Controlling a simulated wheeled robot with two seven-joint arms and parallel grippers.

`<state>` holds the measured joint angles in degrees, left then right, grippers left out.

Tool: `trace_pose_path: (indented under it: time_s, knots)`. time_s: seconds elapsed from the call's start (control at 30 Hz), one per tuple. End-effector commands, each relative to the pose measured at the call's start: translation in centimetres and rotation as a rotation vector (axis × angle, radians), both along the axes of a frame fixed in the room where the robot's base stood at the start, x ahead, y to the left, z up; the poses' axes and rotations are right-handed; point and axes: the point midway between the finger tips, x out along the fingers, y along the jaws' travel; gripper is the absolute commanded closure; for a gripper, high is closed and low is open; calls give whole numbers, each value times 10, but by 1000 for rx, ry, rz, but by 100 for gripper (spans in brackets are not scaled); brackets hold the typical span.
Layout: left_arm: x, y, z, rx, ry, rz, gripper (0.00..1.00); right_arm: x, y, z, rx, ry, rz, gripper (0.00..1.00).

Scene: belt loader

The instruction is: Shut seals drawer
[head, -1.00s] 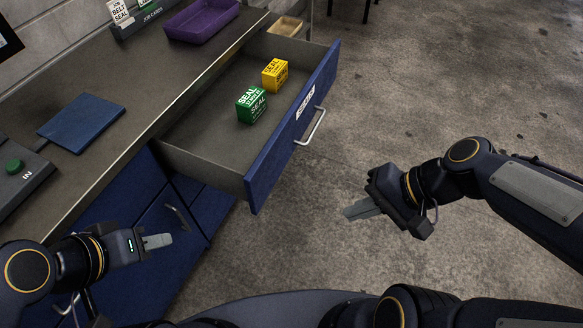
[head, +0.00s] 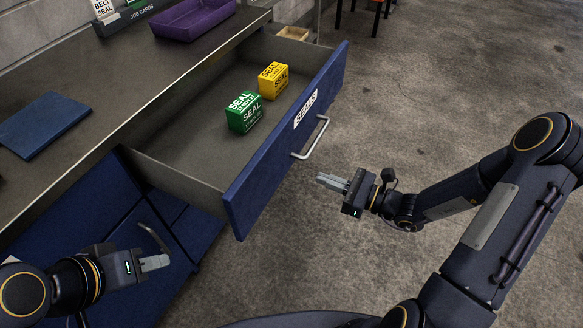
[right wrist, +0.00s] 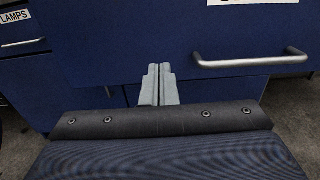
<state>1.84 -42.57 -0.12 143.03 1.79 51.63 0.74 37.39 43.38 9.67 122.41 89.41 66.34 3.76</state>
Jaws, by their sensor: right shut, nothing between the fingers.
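The blue seals drawer (head: 290,130) is pulled well out from under the counter in the head view. Its label reads SEALS, and its silver bar handle (head: 312,140) faces right. A green seal box (head: 244,112) and a yellow seal box (head: 273,80) lie inside. My right gripper (head: 330,182) is shut and empty, in front of the drawer face and apart from the handle. In the right wrist view its fingers (right wrist: 159,86) point at the blue front, left of the handle (right wrist: 250,62). My left gripper (head: 154,263) is by the lower cabinet; its fingers look close together.
A LAMPS drawer (right wrist: 20,35) shows in the right wrist view.

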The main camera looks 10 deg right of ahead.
Motion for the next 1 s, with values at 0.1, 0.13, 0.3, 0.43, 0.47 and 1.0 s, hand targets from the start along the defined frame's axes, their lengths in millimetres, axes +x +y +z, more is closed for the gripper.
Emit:
trace_pose_path:
  time_s: [0.1,0.13,0.3,0.43,0.47,1.0]
  knots:
    - [0,0,-3,0,0,0,64,14,24,-1,0,-1,7,100]
    - [0,0,-3,0,0,0,64,18,30,0,2,-1,7,100]
    - [0,0,-5,0,0,0,64,37,57,0,0,-2,7,100]
    - [0,0,-6,0,0,0,64,47,72,-1,-1,0,4,100]
    - [0,0,-7,0,0,0,64,48,74,-1,-1,0,4,100]
    - [0,0,-7,0,0,0,64,55,82,0,-2,-1,2,100]
